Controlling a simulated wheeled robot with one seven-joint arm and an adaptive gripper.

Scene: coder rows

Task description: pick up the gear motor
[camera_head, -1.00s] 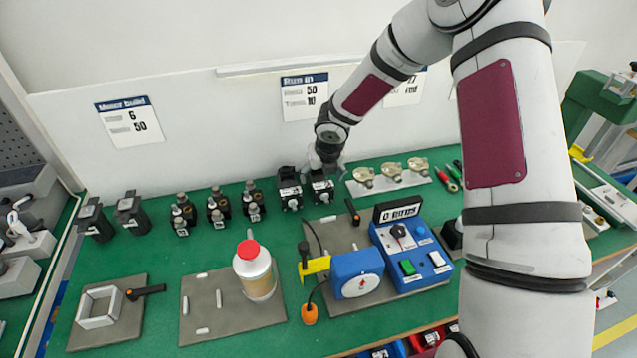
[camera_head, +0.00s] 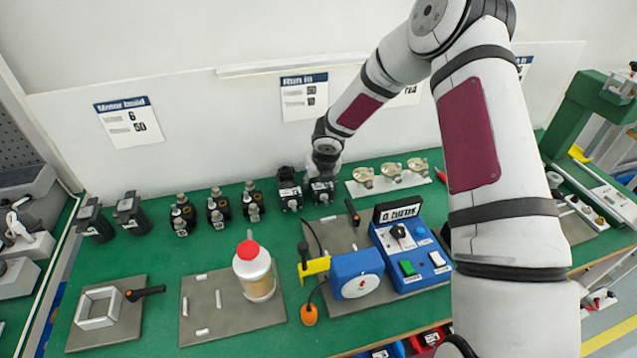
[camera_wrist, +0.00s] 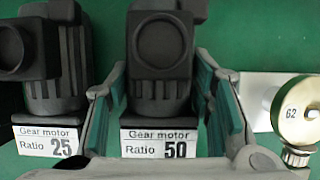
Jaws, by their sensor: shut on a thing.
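Two black gear motors stand side by side at the back of the green bench. The right one, labelled Ratio 50 (camera_head: 321,193), also shows in the middle of the wrist view (camera_wrist: 160,52). My gripper (camera_head: 325,172) is over it from above, shut on it. In the wrist view the teal-padded fingers of my gripper (camera_wrist: 160,90) lie along its two sides. The motor is upright and appears to rest on the bench. The left gear motor (camera_head: 290,190), labelled Ratio 25 (camera_wrist: 55,80), stands close beside it. My wrist hides the held motor's top in the head view.
A white strip with several brass discs (camera_head: 392,175) lies just right of the held motor. Several small black parts (camera_head: 217,207) stand to the left. A blue control box (camera_head: 410,250) and a white bottle with a red cap (camera_head: 254,272) stand in front.

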